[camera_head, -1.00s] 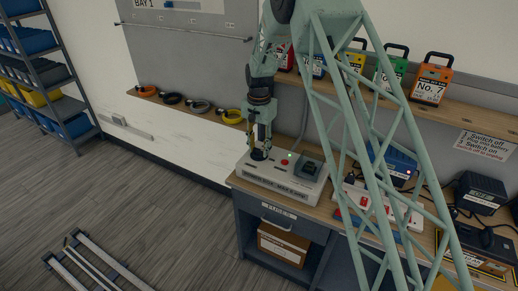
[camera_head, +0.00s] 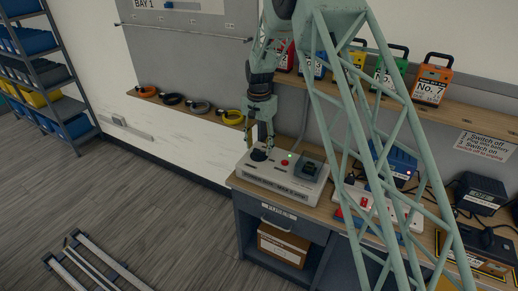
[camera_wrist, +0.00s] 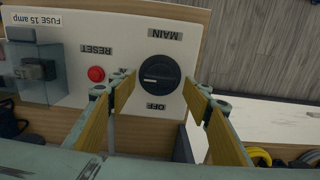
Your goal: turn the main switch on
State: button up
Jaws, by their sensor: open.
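The main switch is a round black knob (camera_wrist: 160,74) on a pale panel box (camera_head: 285,182). In the wrist view, the upside-down label MAIN (camera_wrist: 165,34) is above it and OFF (camera_wrist: 156,107) below it. I cannot tell for certain which way the knob points. It also shows in the head view (camera_head: 259,155). My gripper (camera_wrist: 160,93) is open, with one yellow-padded finger on each side of the knob in the picture. In the head view my gripper (camera_head: 262,140) is just above the knob and looks apart from it. A small green light shows on the box.
A red reset button (camera_wrist: 96,73) is left of the knob, with a fuse block (camera_wrist: 36,70) beyond it. Red-switched power strips (camera_head: 364,203) and chargers (camera_head: 480,193) stand farther right on the bench. Coloured battery packs (camera_head: 432,83) line the shelf behind.

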aim_at(260, 151)
notch_tip(260, 151, up, 10)
jog(key=shift+r, duration=0.15)
dwell(0.4)
jog(key=shift+r, duration=0.1)
dwell(0.3)
jog(key=s+d+r+n+t+b, duration=0.1)
jog(key=s+d+r, duration=0.7)
jog(key=s+r, duration=0.5)
jog(key=s+d+r+n+t+b, duration=0.1)
jog(key=s+d+r, duration=0.7)
jog(key=s+r, duration=0.45)
jog(key=s+d+r+n+t, duration=0.1)
jog(key=s+d+r, duration=0.15)
jog(key=s, duration=0.65)
jog(key=s+d+r+n, duration=0.15)
jog(key=s+d, duration=0.25)
jog(key=s, duration=0.5)
jog(key=s+d+f, duration=0.1)
jog(key=s+f, duration=0.1)
jog(key=s, duration=0.7)
jog(key=s+d+f+t+b, duration=0.1)
jog(key=s, duration=0.8)
jog(key=shift+d+f+n, duration=0.3)
jog(key=shift+f+n, duration=0.05)
jog(key=shift+f, duration=0.05)
